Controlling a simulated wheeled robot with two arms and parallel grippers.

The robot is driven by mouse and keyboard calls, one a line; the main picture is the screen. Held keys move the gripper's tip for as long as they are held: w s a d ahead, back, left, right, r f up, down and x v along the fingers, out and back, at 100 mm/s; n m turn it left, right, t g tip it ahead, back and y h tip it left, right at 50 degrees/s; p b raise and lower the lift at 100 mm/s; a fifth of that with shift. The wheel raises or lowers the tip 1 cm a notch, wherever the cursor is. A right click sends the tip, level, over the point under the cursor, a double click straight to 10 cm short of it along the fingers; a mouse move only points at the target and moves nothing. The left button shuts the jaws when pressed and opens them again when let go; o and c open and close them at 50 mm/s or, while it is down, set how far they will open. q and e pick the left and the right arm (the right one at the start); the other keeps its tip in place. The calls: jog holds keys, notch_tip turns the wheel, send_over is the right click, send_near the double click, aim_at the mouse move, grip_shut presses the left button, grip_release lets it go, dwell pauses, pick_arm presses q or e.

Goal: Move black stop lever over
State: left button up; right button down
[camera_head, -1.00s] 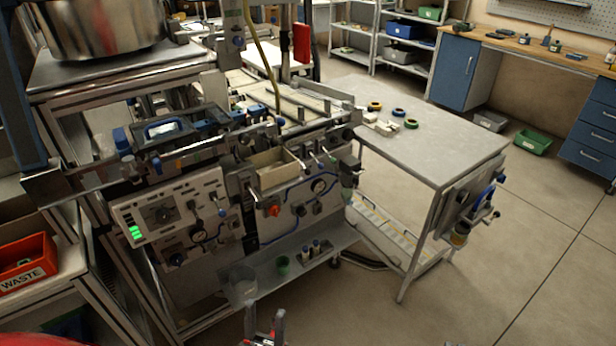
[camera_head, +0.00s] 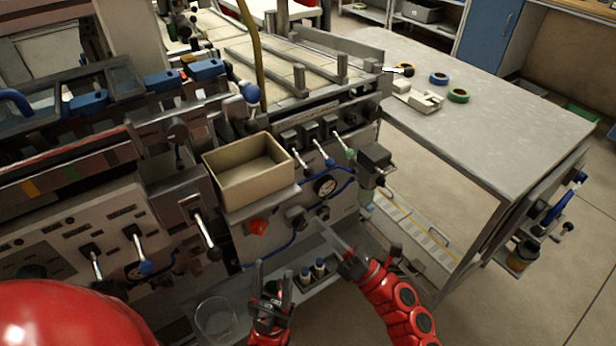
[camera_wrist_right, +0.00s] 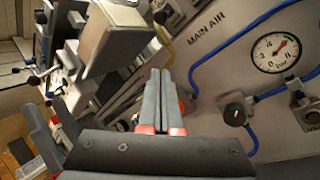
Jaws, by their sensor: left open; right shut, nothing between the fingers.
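A lever with a black knob (camera_head: 213,253) hangs down on the machine's front, below and left of the beige bin. A row of levers under the machine's top edge includes one with a black knob (camera_head: 300,170), one blue (camera_head: 329,161) and one green. I cannot tell which black one is the stop lever. My right gripper (camera_head: 322,226) is shut and empty before the panel below the gauge; its closed fingers (camera_wrist_right: 160,76) also show in the right wrist view, near the MAIN AIR panel. My left gripper (camera_head: 268,268) is open and empty, low before the machine, left of the right one.
A beige bin (camera_head: 238,188) juts from the machine's front. A red-orange knob (camera_head: 258,227), a pressure gauge (camera_head: 325,186) and blue hoses are close by. Small bottles (camera_head: 313,269) and a clear beaker (camera_head: 215,318) stand low. The table (camera_head: 500,125) at right holds tape rolls.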

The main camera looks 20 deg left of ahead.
aim_at(302, 163)
jog(key=s+p+x, duration=0.1)
jog(key=x, duration=0.9)
jog(key=w+d+r, duration=0.2)
jog(key=d, duration=0.1)
jog(key=shift+w+p, duration=0.1)
jog(key=shift+p, duration=0.2)
jog(key=shift+d, duration=0.1)
